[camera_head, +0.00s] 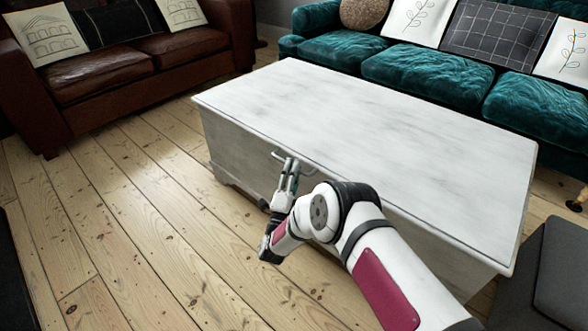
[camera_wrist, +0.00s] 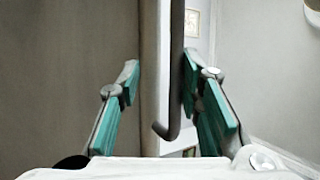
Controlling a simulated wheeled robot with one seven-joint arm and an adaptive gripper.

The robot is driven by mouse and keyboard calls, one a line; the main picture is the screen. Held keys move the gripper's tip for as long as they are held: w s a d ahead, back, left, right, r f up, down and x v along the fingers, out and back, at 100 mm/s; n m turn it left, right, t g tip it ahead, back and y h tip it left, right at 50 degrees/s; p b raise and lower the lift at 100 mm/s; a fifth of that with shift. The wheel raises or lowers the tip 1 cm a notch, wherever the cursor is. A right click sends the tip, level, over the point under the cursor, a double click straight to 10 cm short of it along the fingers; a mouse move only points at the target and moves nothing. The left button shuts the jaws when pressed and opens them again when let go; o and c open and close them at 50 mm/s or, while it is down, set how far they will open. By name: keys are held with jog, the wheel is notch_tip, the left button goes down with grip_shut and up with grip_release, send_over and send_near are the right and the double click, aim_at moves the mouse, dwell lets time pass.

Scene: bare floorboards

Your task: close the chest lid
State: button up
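The white wooden chest (camera_head: 330,195) stands in the middle of the head view. Its pale lid (camera_head: 370,110) lies flat and looks level; no gap under it can be made out. A thin metal handle (camera_head: 308,170) is on the front long side, just below the lid edge. My gripper (camera_head: 290,164) is at this handle, with its fingers pointing up towards it. In the wrist view, my gripper (camera_wrist: 160,80) has its green-padded fingers apart. The handle's bar (camera_wrist: 175,80) runs between them, close to the right finger. Whether that finger touches it cannot be told.
A brown leather sofa (camera_head: 100,75) stands at the upper left and a teal sofa (camera_head: 430,75) behind the chest. A dark grey seat (camera_head: 550,280) is at the lower right, near the chest. Bare floorboards (camera_head: 130,220) lie open to the left.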

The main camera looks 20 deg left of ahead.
jog(key=shift+s+a+r, duration=0.1)
jog(key=shift+s, duration=0.05)
dwell(0.3)
jog(key=v, duration=1.1)
jog(key=shift+s+f, duration=0.3)
